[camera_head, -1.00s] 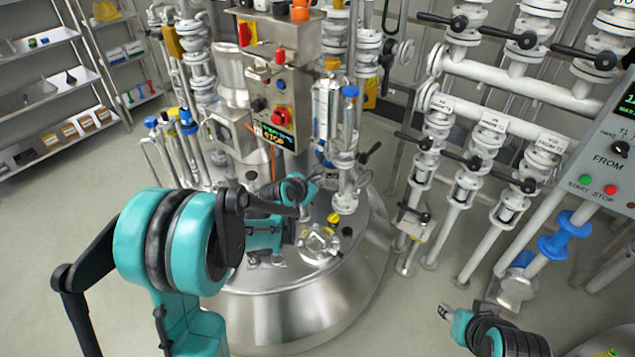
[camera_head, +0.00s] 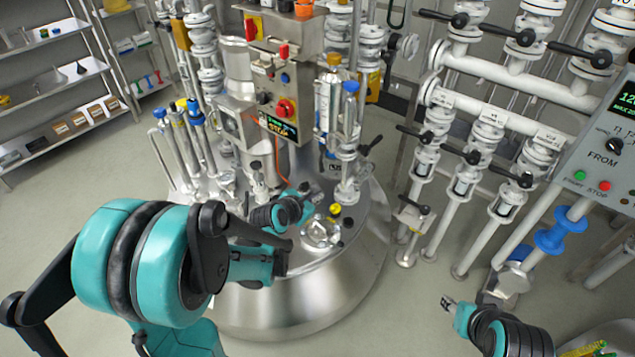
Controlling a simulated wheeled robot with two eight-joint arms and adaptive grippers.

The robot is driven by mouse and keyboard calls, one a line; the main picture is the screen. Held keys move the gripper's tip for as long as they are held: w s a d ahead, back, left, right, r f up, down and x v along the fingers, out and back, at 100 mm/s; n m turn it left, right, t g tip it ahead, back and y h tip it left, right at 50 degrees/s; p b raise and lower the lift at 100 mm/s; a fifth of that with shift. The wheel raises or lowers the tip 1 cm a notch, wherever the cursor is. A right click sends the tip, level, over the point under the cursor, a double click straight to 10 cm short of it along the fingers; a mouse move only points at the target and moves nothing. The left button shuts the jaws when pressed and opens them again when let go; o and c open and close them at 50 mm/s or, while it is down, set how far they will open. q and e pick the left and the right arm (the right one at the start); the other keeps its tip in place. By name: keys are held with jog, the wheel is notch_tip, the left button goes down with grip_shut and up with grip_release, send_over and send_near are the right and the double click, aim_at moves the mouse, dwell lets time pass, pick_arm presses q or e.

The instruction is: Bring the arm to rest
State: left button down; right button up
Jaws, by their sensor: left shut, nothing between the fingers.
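My left arm comes in from the left, its large teal and black joint close to the camera. Its wrist bends up over the reactor lid (camera_head: 355,228), and its gripper (camera_head: 313,191) is small in view, shut and empty, in front of the lid's fittings. I cannot tell whether it touches anything. My right gripper (camera_head: 447,302) is at the lower right, over the floor and well apart from the reactor. Its fingertips are too small to tell whether they are open or shut.
A control box (camera_head: 287,100) and vertical pipes stand above the lid. A round glass port (camera_head: 320,232) is on the lid's near side. White valved pipes (camera_head: 478,165) and a pump panel (camera_head: 610,150) stand at right. Shelves (camera_head: 58,90) are at left, with clear floor before them.

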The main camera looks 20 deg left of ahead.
pick_arm(q)
jog(key=shift+s+d, duration=0.25)
jog(key=shift+s, duration=0.8)
jog(key=s+d+r+m+g+y, duration=0.1)
jog(key=s+r+m+g, duration=0.1)
jog(key=s+m, duration=0.8)
jog(key=s+d+r+m+g, duration=0.1)
jog(key=s+r+m+g, duration=0.1)
jog(key=s+m, duration=0.9)
jog(key=r+m, duration=0.1)
jog(key=m, duration=0.8)
jog(key=shift+d+r+y, duration=0.25)
jog(key=shift+d+y, duration=0.05)
jog(key=shift+y, duration=0.1)
